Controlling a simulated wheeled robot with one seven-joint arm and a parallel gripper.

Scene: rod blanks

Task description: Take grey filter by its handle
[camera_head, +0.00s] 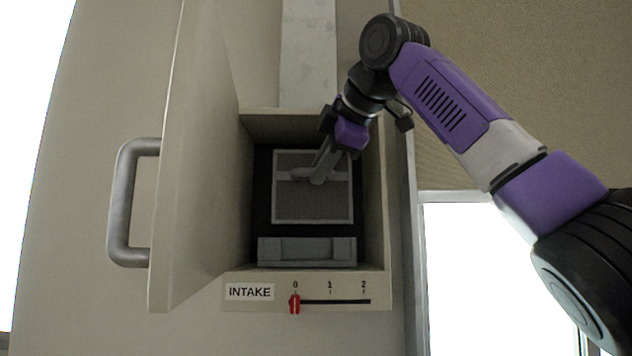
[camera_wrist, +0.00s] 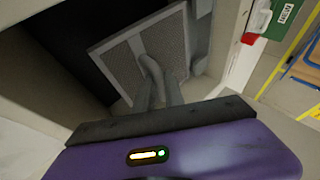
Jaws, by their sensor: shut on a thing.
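The grey filter (camera_head: 312,208) is a square mesh panel with a pale frame, inside the open intake box against a dark back. It also shows in the wrist view (camera_wrist: 171,45), at the upper middle. Its handle (camera_head: 284,175) is a grey bar across the panel's upper part. My gripper (camera_head: 318,180) reaches into the box from the upper right and is shut on the handle. In the wrist view, my fingers (camera_wrist: 160,88) meet at the handle and hide part of it. I cannot tell whether the filter is fully seated or a little off the back.
The box door (camera_head: 195,160) stands open at the left, with a big handle (camera_head: 122,205). A grey block (camera_head: 307,251) lies at the box bottom. Below is an INTAKE label (camera_head: 250,292) and a red slider (camera_head: 294,304) at 0. A green NEW sign (camera_wrist: 284,16) shows at right.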

